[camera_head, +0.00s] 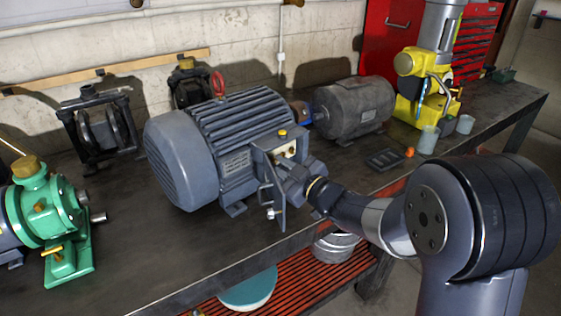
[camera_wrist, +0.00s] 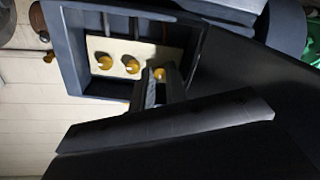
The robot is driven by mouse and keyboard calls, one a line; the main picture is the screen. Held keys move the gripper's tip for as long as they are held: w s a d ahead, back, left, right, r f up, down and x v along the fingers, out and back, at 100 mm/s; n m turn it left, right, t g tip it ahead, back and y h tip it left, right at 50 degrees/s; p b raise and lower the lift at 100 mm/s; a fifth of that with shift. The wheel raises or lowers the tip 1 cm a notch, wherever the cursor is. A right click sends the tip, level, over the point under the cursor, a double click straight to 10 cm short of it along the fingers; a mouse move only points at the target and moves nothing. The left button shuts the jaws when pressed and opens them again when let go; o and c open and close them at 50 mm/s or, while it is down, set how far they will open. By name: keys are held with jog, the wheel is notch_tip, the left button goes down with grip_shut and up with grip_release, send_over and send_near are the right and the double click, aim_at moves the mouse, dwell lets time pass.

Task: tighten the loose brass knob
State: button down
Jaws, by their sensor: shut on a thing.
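A large blue-grey motor (camera_head: 205,148) stands on the bench with an open terminal box on its side facing me. In the wrist view the box (camera_wrist: 72,45) holds a cream plate (camera_wrist: 146,51) with a row of brass knobs. Two knobs, the left one (camera_wrist: 105,62) and the middle one (camera_wrist: 132,66), are free. My gripper (camera_wrist: 158,80) is shut on the right brass knob (camera_wrist: 159,73), whose face shows between the fingertips. In the head view my gripper (camera_head: 290,178) is at the box opening and hides part of it. I cannot tell which knob is loose by sight.
A green pump (camera_head: 62,215) stands at the left and a grey motor (camera_head: 355,107) behind to the right. Small cups (camera_head: 428,140) and a dark tray (camera_head: 384,160) sit on the bench (camera_head: 150,255). Bare bench top lies in front of the blue-grey motor.

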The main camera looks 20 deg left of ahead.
jog(key=m+p, duration=0.3)
jog(key=m, duration=0.4)
jog(key=shift+d+f, duration=0.1)
jog(key=shift+f, duration=0.05)
jog(key=m+p, duration=0.2)
jog(key=m, duration=0.2)
jog(key=shift+m+p, duration=0.65)
jog(key=shift+m, duration=1.05)
jog(key=shift+f+m, duration=0.1)
jog(key=shift+m, duration=0.4)
jog(key=c, duration=1.7)
grip_release()
jog(key=shift+d, duration=0.1)
jog(key=b+v, duration=0.1)
jog(key=v, duration=0.9)
jog(key=shift+s+d+b, duration=0.25)
jog(key=shift+d+b, duration=0.05)
jog(key=shift+o, duration=0.3)
